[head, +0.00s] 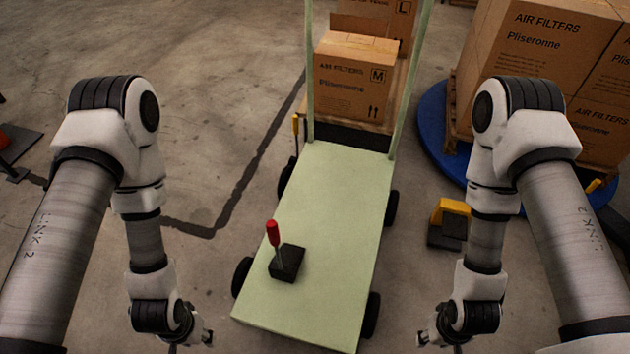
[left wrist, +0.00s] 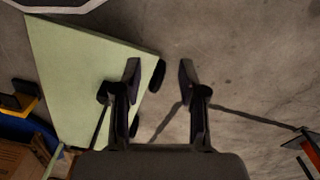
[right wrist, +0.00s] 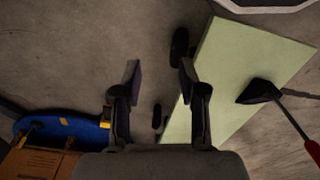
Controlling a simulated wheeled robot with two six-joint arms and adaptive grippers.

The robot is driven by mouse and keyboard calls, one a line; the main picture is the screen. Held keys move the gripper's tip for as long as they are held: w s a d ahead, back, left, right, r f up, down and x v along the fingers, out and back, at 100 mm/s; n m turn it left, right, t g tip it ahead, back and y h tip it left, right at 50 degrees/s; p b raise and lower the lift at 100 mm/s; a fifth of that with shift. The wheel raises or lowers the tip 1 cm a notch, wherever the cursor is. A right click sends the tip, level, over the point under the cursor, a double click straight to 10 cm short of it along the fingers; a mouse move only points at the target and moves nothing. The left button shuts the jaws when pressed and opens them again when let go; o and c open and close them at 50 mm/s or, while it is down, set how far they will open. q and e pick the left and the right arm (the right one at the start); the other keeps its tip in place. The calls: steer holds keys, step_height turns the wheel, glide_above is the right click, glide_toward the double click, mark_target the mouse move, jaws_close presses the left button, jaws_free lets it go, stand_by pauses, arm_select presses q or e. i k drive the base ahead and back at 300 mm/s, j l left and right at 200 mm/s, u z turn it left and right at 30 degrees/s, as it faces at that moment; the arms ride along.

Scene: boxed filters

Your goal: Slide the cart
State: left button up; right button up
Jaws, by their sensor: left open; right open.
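The cart (head: 325,215) has a long pale green flat deck, black wheels and a pale green upright frame at its far end. It stands between my arms in the head view. The deck also shows in the left wrist view (left wrist: 75,75) and the right wrist view (right wrist: 235,75). A black block with a red-handled lever (head: 287,263) sits on the near left part of the deck. My left gripper (left wrist: 158,75) is open and empty, left of the cart's near end. My right gripper (right wrist: 160,75) is open and empty, right of the near end. Neither visibly holds the cart.
A carton marked M (head: 355,78) stands beyond the deck, with another carton (head: 375,20) behind. Stacked air filter cartons stand on a blue round base (head: 432,130) at the right. A yellow and black block (head: 448,222) lies right of the cart. The floor at left is mostly clear.

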mark_target(333, 205)
steer(key=j+z, duration=0.25)
steer(key=j, duration=0.7)
steer(key=j+z, duration=0.3)
steer(key=j, duration=0.65)
steer(key=k+j, duration=0.1)
steer(key=k, duration=0.45)
